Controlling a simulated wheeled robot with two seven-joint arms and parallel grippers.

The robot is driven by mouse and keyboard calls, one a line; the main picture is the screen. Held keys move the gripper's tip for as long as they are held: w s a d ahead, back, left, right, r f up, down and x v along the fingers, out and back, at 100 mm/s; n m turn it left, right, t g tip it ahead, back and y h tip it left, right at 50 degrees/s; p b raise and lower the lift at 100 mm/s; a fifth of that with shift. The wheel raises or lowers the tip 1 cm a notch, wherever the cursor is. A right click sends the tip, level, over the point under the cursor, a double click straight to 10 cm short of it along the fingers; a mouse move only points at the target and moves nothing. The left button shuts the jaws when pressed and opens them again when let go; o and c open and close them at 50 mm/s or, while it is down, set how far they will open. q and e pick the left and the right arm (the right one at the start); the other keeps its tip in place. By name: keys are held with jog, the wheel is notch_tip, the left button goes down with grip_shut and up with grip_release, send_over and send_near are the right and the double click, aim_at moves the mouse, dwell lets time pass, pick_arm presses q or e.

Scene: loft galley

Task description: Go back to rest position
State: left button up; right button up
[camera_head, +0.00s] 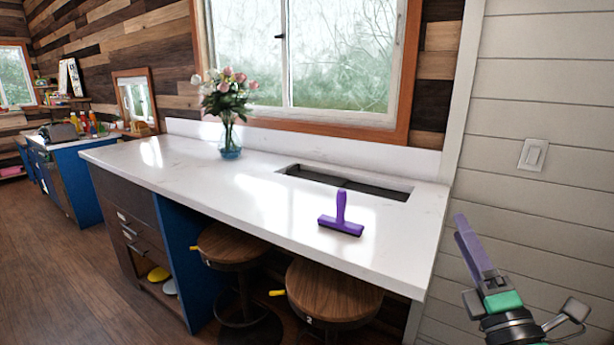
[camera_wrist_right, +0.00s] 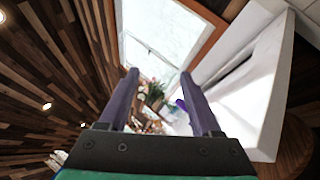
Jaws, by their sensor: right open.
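My right gripper (camera_head: 474,246) is raised in the air at the right, beyond the right end of the white counter and in front of the white panelled wall. In the right wrist view its two purple fingers (camera_wrist_right: 170,100) stand apart with nothing held between them. My left gripper is not in either view.
The white counter (camera_head: 190,168) has a sink opening (camera_head: 345,183) and a flower vase (camera_head: 229,139). Two wooden stools (camera_head: 333,291) stand under its front edge. A light switch (camera_head: 533,155) is on the wall at right. The floor (camera_head: 70,285) at left is clear.

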jog(key=s+d+f+m+g+h, duration=0.2)
jog(key=d+f+m+g, duration=0.15)
jog(key=f+m, duration=0.3)
jog(key=s+d+f+m+g+h, duration=0.1)
jog(key=d+f+m+g+h, duration=0.2)
jog(key=f+m, duration=0.4)
jog(key=s+d+f+m+g+h, duration=0.2)
jog(key=f+m+g, duration=0.3)
jog(key=f, duration=0.3)
jog(key=s+a+f+m+g+y, duration=0.2)
jog(key=s+a+f+g+y, duration=0.15)
jog(key=s+a+f, duration=0.35)
jog(key=s+a+f+m+g+y, duration=0.1)
jog(key=s+a+f+g+y, duration=0.1)
jog(key=s+a+f+g, duration=0.45)
notch_tip(320, 180, down, 25)
jog(key=s+d, duration=0.2)
jog(key=s+d+f, duration=0.3)
jog(key=s+f, duration=1.1)
jog(key=s, duration=0.2)
jog(key=shift+f, duration=0.35)
